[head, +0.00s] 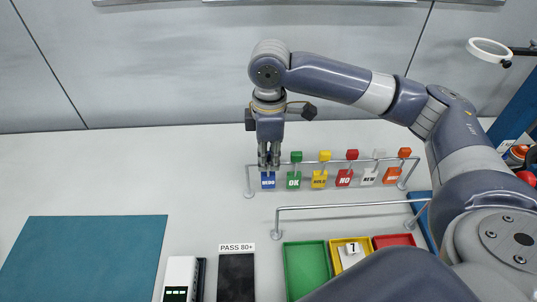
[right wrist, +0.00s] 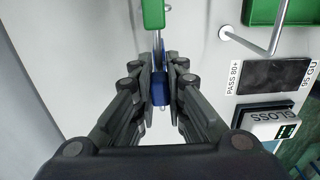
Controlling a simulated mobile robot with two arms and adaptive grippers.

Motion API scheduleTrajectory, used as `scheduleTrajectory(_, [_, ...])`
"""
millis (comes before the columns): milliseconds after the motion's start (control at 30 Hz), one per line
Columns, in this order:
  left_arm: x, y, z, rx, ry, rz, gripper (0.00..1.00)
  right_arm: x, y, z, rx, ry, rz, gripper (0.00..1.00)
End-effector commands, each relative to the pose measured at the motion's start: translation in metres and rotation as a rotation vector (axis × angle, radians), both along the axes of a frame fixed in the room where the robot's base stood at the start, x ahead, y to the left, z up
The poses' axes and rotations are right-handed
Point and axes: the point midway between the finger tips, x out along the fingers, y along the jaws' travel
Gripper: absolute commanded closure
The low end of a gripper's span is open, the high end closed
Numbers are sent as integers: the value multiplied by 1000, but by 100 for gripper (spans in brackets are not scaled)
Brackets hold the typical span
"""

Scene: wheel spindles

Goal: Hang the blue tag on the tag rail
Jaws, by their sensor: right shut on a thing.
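The blue tag (head: 268,182) is at the left end of the back rail (head: 335,161), beside a row of tags in other colours. My right gripper (head: 268,163) points down over it and is shut on its upper part. In the right wrist view the blue tag (right wrist: 160,90) shows between the fingers (right wrist: 160,85). I cannot tell whether its hook still rests on the back rail. A second, front rail (head: 340,206) stands nearer and is bare. My left gripper is not in view.
Green, yellow, red, white and orange tags (head: 319,180) hang right of the blue one. In front of the bare rail stand green (head: 285,270), yellow and red trays. A black pad (head: 236,278), a gauge (head: 180,278) and a teal mat (head: 85,255) lie left.

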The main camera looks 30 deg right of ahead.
Motion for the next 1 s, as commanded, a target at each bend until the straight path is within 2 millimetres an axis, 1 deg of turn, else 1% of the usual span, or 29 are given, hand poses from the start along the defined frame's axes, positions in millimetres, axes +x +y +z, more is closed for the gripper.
scheduleTrajectory(200, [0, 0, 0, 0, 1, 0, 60, 0, 0, 0, 0, 0, 0, 100])
scheduleTrajectory(233, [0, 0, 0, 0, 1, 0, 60, 0, 0, 0, 0, 0, 0, 86])
scheduleTrajectory(267, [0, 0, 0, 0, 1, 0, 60, 0, 0, 0, 0, 0, 0, 79])
scheduleTrajectory(300, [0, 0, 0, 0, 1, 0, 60, 0, 0, 0, 0, 0, 0, 70])
scheduleTrajectory(333, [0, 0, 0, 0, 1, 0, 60, 0, 0, 0, 0, 0, 0, 65])
scheduleTrajectory(633, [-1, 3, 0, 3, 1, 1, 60, 0, 0, 0, 0, -1, 0, 65])
scheduleTrajectory(733, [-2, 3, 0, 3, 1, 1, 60, 1, 0, 4, 0, -2, 0, 65])
scheduleTrajectory(867, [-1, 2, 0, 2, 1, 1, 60, 1, 0, 22, 1, -5, 0, 65])
scheduleTrajectory(1000, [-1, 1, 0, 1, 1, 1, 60, 1, 0, 52, 1, -6, 1, 65])
